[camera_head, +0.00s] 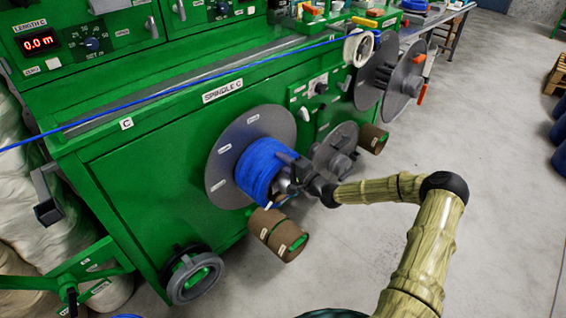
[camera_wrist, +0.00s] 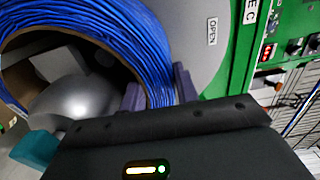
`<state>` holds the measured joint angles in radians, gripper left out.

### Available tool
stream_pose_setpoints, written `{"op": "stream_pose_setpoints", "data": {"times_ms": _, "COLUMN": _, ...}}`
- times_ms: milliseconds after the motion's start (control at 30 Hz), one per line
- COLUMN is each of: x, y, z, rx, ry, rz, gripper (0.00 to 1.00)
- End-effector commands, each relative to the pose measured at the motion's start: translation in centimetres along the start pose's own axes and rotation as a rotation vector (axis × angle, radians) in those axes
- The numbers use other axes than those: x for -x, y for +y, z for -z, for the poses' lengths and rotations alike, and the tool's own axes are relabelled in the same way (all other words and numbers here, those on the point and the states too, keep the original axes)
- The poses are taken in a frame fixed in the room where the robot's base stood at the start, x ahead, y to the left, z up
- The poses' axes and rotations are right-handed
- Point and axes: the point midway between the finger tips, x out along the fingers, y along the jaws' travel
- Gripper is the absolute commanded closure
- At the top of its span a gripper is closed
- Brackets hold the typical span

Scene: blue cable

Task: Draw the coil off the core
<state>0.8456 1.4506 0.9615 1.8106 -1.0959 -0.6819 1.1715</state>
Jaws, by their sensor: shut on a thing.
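The blue cable coil (camera_head: 258,165) sits around the core in front of the round grey plate (camera_head: 222,160) on the spindle C machine. In the wrist view the coil (camera_wrist: 120,35) arches around the core, whose rounded silver end (camera_wrist: 75,108) shows inside the ring. My gripper (camera_head: 292,172) is at the coil's right, outer side. In the wrist view its two fingers (camera_wrist: 158,88) stand on either side of the coil's wall, one inside the ring and one outside, shut on it. The coil's far side and any gap to the plate are hidden.
A grey flange (camera_head: 335,150) is mounted right of my gripper. A blue cable (camera_head: 190,88) runs across the green machine (camera_head: 130,180). Grey floor (camera_head: 480,120) at the right is open.

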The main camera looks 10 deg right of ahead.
Motion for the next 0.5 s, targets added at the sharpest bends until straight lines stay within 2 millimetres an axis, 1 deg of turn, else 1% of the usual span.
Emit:
{"op": "stream_pose_setpoints", "data": {"times_ms": 33, "x": -0.05, "y": -0.42, "z": 0.09, "rx": 0.003, "ry": 0.002, "rz": 0.007, "gripper": 1.00}}
{"op": "stream_pose_setpoints", "data": {"times_ms": 500, "x": -0.07, "y": -1.13, "z": 0.08, "rx": 0.002, "ry": 0.002, "rz": 0.008, "gripper": 1.00}}
